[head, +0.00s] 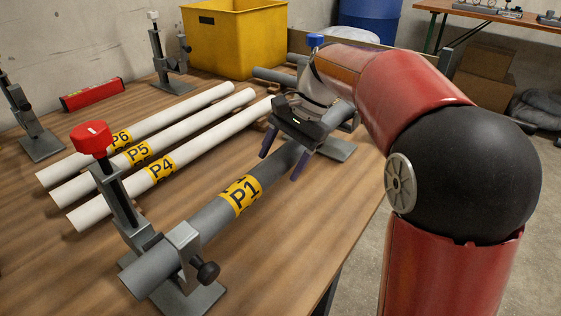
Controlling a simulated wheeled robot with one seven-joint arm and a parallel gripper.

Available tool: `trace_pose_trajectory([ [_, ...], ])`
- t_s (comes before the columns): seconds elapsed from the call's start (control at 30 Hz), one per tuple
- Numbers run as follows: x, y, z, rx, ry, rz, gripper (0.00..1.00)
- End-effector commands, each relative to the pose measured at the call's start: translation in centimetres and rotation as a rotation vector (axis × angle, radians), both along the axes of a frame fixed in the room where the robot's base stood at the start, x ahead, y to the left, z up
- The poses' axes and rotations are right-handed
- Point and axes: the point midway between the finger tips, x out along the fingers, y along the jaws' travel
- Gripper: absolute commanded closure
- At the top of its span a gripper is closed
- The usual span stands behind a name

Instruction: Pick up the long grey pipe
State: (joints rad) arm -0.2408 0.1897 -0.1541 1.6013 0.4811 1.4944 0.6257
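The long grey pipe (212,216), with a yellow band marked P1, lies across the wooden table from the near left toward the back right. Its near end rests in a grey stand (180,244) with a red-capped post (91,137) and a black knob. Its far part runs under my gripper toward another stand with a blue cap (315,40). My gripper (279,168) is over the pipe's far half, pointing down, its two purple-tipped fingers spread on either side of the pipe. It looks open; whether a finger touches the pipe cannot be seen.
White pipes marked P4 (190,160), P5 (180,137) and P6 (165,121) lie left of the grey pipe. More stands (160,58) and a red bar (92,93) are farther left. A yellow bin (235,40) stands at the back. The table's right edge is close.

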Motion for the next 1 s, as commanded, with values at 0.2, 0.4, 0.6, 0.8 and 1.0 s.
trace_pose_trajectory([
  [0.2, 0.0, 0.0, 0.0, 0.0, 0.0, 0.0, 0.63],
  [0.4, 0.0, 0.0, 0.0, 0.0, 0.0, 0.0, 0.88],
  [0.6, 0.0, 0.0, 0.1, 0.0, -0.002, 0.0, 0.88],
  [0.8, 0.0, 0.0, 1.0, 0.001, -0.003, 0.0, 0.88],
  [1.0, 0.1, 0.0, 4.3, 0.0, -0.005, 0.0, 0.88],
])
